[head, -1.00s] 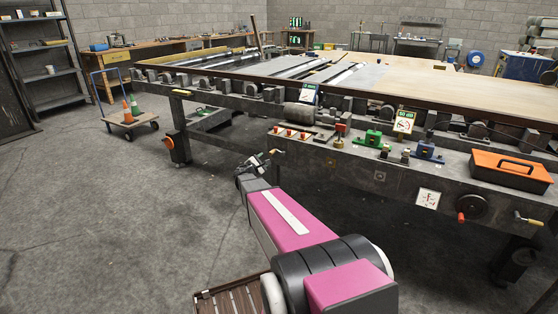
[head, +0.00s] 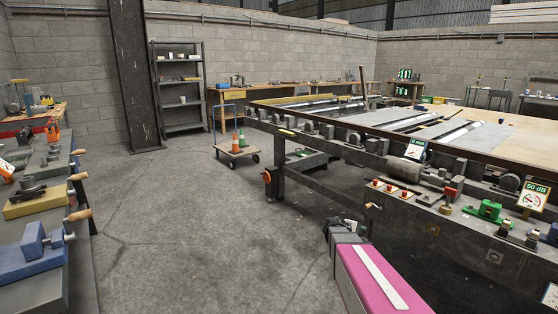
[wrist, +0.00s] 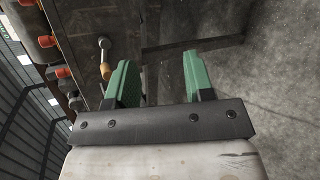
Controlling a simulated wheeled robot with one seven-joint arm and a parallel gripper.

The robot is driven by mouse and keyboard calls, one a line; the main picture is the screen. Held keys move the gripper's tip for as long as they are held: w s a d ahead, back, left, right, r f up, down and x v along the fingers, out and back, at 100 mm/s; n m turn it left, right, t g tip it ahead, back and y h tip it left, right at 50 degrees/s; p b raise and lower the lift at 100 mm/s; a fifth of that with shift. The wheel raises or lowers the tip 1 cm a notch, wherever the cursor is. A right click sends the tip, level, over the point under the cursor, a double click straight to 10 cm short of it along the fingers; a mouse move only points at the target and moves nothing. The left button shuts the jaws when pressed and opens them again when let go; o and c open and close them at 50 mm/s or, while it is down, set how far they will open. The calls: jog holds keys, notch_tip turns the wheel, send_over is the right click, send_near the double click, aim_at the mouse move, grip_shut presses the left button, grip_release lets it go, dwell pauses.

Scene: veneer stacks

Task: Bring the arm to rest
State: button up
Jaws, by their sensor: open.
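My gripper (wrist: 158,78) shows in the wrist view with two green fingers standing apart and nothing between them. The dark side of the machine table and the concrete floor lie beyond the fingers. In the head view my pink arm reaches from the bottom right toward the machine's near side, and the gripper end is small and mostly hidden behind the arm's dark wrist.
The long machine table (head: 330,190) with rollers and a control ledge fills the right. A workbench with vises (head: 35,250) stands at the left. Open concrete floor (head: 190,235) lies between.

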jog(key=s+a+f+m+g+y, duration=0.1)
jog(key=s+a+m+y, duration=0.3)
jog(key=s+a, duration=0.4)
jog(key=s+a+m+g+y, duration=0.4)
jog(key=s+a+y, duration=0.3)
jog(key=s, duration=0.6)
jog(key=shift+a+f+m+y, duration=0.3)
jog(key=shift+a+f, duration=0.1)
jog(key=shift+a, duration=0.8)
jog(key=shift+c, duration=0.5)
jog(key=shift+d, duration=0.15)
